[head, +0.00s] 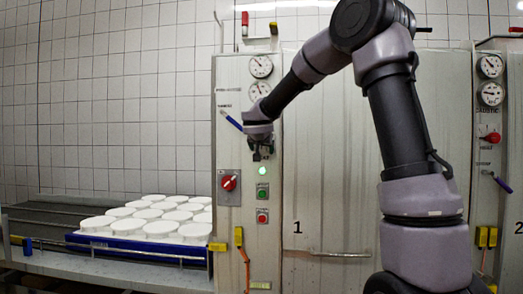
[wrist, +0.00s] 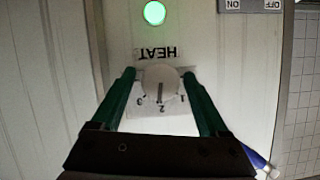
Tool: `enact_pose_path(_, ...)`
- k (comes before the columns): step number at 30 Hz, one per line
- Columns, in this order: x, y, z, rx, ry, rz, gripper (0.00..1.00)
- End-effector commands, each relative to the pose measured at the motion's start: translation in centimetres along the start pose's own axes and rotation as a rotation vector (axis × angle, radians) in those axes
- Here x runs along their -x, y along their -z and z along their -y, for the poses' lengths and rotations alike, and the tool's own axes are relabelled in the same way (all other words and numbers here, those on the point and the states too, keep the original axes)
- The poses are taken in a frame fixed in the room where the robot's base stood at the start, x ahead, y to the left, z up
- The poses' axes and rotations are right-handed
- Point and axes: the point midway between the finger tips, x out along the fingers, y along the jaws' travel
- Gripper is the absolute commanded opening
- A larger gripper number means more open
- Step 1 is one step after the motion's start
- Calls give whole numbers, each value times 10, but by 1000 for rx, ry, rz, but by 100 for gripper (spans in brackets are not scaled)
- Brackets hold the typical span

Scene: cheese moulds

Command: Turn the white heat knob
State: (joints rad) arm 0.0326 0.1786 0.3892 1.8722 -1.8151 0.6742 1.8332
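The white heat knob (wrist: 158,84) sits on a pale plate marked 1, 2 and 3, beside an upside-down HEAT label (wrist: 157,53) in the wrist view. A dark line on its face points down towards the 2. My gripper (wrist: 159,76) is open, with one green finger on each side of the knob. A narrow gap shows between each finger and the knob; I see no contact. In the head view my gripper (head: 262,155) is at the panel of cabinet 1, above the lit green lamp (head: 262,171), and it hides the knob.
A blue-handled lever (head: 231,121) is close to my gripper on the left. A red rotary switch (head: 229,182) and green (head: 262,190) and red (head: 262,216) buttons are lower on the panel. Gauges (head: 261,67) are above. White moulds (head: 163,229) stand on a blue tray at left.

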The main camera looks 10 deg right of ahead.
Motion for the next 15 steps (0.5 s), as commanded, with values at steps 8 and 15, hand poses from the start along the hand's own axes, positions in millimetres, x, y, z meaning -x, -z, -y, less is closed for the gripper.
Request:
enact_pose_path(8,0,0,0,3,-1,0,0)
enact_pose_path(15,0,0,2,113,-45,0,0)
